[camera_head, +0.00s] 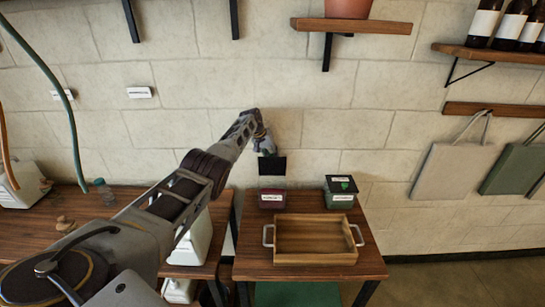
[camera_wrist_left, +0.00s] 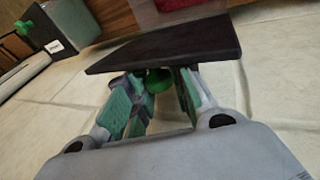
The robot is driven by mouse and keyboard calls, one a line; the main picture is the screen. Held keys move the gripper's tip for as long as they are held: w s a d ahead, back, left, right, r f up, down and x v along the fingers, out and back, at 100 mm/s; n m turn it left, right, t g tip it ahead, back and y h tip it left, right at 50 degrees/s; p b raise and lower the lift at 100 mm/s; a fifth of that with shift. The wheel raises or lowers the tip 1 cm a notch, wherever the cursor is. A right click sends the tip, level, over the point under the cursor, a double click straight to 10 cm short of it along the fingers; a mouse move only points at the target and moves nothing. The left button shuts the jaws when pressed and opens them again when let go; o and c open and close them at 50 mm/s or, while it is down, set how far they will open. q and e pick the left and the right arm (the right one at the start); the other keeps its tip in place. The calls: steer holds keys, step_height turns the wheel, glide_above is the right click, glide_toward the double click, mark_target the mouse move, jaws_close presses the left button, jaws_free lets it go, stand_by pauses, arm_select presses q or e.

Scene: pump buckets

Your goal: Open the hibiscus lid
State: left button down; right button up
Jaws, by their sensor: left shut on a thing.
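A flat black square lid (camera_head: 272,166) with a green knob is held up in the air. My left gripper (camera_head: 266,151) is shut on its knob, and the green knob (camera_wrist_left: 158,80) shows between the fingers in the left wrist view. The lid is apart from the dark red labelled box (camera_head: 271,198) below it, on the small wooden table. That box's label is too small to read surely, and no lid shows on it. A green box (camera_head: 340,199) to its right has a black lid with a green knob on top. My right gripper is not in view.
A wooden tray (camera_head: 316,259) with metal handles sits at the front of the small table (camera_head: 368,262). A larger wooden table (camera_head: 85,205) is at the left. A wall shelf (camera_head: 352,26) with a pot is above.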

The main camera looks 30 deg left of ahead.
arm_select(q)
steer(key=c, duration=1.3)
jaws_free()
steer(key=shift+a+r, duration=0.1)
steer(key=shift+r, duration=0.15)
steer(key=shift+v, duration=5.75)
steer(key=shift+s+f, duration=0.1)
